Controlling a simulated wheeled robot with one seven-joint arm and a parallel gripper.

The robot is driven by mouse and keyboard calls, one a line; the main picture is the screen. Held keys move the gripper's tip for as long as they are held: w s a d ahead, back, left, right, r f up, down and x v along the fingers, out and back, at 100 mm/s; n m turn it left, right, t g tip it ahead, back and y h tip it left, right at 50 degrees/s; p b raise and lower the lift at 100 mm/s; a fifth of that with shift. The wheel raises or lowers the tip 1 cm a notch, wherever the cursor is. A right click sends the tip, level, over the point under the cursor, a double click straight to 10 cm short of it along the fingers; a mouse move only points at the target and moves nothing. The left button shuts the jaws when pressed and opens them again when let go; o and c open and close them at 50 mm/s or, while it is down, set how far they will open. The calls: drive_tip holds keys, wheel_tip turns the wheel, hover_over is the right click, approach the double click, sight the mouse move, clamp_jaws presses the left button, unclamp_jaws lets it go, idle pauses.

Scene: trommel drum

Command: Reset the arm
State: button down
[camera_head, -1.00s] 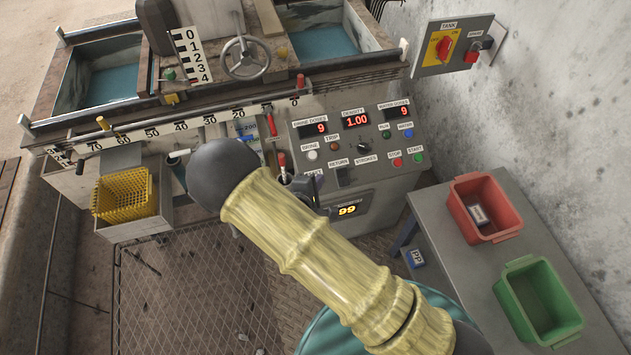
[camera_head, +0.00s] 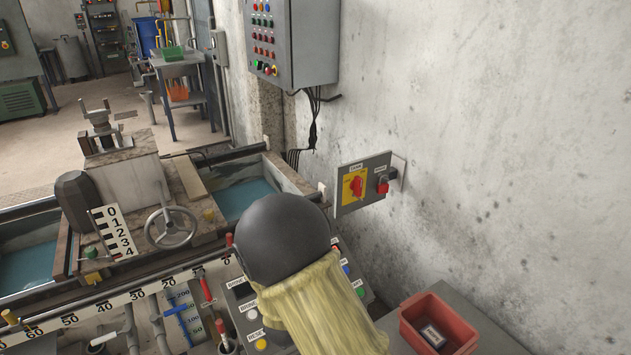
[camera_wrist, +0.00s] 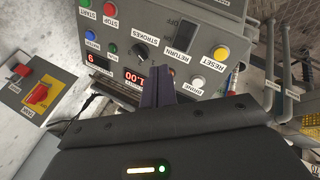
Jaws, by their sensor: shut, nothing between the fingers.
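My arm, with its dark round joint and yellowish sleeve, rises in front of the control panel (camera_head: 243,305) in the head view and hides much of it. My gripper is hidden there. In the wrist view my gripper (camera_wrist: 166,84) shows as dark fingers shut together with nothing between them. They point at the control panel (camera_wrist: 203,22), which looks upside down, and overlap its lit red display. I cannot tell whether they touch it.
A tank switch box (camera_head: 362,184) with a red knob is on the wall at right. A red bin (camera_head: 438,325) stands on a grey table (camera_head: 497,338) at lower right. A handwheel (camera_head: 171,227) and water tanks are at left. A wall cabinet (camera_head: 290,40) hangs above.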

drive_tip(key=s+d+r+m+g, duration=0.2)
drive_tip(key=s+d+r+m, duration=0.45)
drive_tip(key=d, duration=0.35)
drive_tip(key=s+d+r+m+g, duration=0.3)
drive_tip(key=s+d+r+m, duration=0.2)
drive_tip(key=s+d+r, duration=0.45)
wheel_tip(320, 180, up, 21)
drive_tip(key=w+p, duration=0.2)
drive_tip(key=p, duration=2.1)
drive_tip(key=shift+w+d+r, duration=0.15)
drive_tip(key=shift+d, duration=0.3)
